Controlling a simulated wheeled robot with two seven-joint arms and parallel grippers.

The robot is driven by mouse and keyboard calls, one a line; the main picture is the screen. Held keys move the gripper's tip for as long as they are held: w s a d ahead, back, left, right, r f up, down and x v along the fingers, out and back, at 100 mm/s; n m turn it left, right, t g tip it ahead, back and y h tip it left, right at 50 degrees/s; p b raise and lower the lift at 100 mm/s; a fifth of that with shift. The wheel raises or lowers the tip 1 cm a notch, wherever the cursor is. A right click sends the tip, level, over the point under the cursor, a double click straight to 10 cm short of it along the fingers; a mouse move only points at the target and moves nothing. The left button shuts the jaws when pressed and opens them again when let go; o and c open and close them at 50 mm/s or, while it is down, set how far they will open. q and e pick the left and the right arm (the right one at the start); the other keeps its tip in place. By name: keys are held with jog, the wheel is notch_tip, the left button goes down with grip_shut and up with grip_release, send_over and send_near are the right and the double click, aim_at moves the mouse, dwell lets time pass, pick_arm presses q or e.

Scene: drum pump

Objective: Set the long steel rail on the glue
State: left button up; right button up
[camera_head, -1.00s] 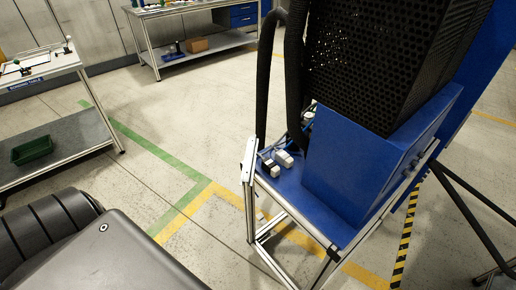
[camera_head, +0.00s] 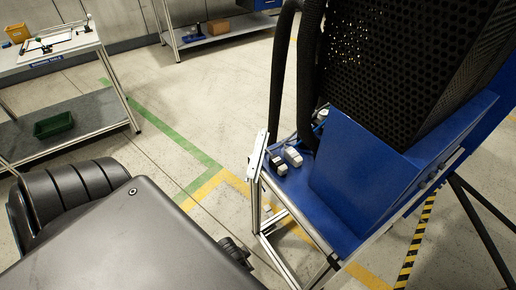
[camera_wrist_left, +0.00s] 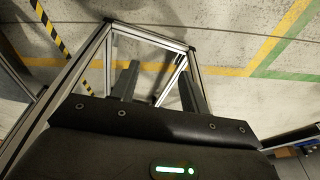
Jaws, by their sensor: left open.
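My left gripper (camera_wrist_left: 157,82) is open and empty in the left wrist view. Its two dark fingers stand apart in front of an aluminium frame (camera_wrist_left: 150,32), with floor beyond. In the head view the gripper's fingers cannot be made out; my dark arm covers the lower left. A labelled white-topped table (camera_head: 62,53) stands at the upper left. A pale board (camera_head: 47,43) with small dark and green parts lies on it. I cannot tell whether the long steel rail or the glue is among these. My right gripper is not in view.
A blue machine (camera_head: 352,172) with black mesh and hoses stands on an aluminium-framed stand at right. A green bin (camera_head: 53,125) sits on the table's lower shelf. An orange box (camera_head: 17,33) stands on the table. Open floor (camera_head: 200,100) lies between table and machine.

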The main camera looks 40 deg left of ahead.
pick_arm(q)
notch_tip(320, 180, up, 14)
jog(key=w+m+t, duration=0.1)
jog(key=w+m, duration=0.1)
notch_tip(320, 180, up, 19)
jog(key=m+t+y, duration=0.4)
jog(key=m, duration=2.2)
send_over(254, 162)
jog(key=s+d, duration=0.2)
jog(key=s, duration=0.1)
jog(key=shift+a, duration=0.1)
jog(key=b+x, duration=0.1)
jog(key=x, duration=0.4)
jog(key=shift+b, duration=0.35)
jog(key=shift+w+a+f, duration=0.2)
jog(key=shift+w+f, duration=0.05)
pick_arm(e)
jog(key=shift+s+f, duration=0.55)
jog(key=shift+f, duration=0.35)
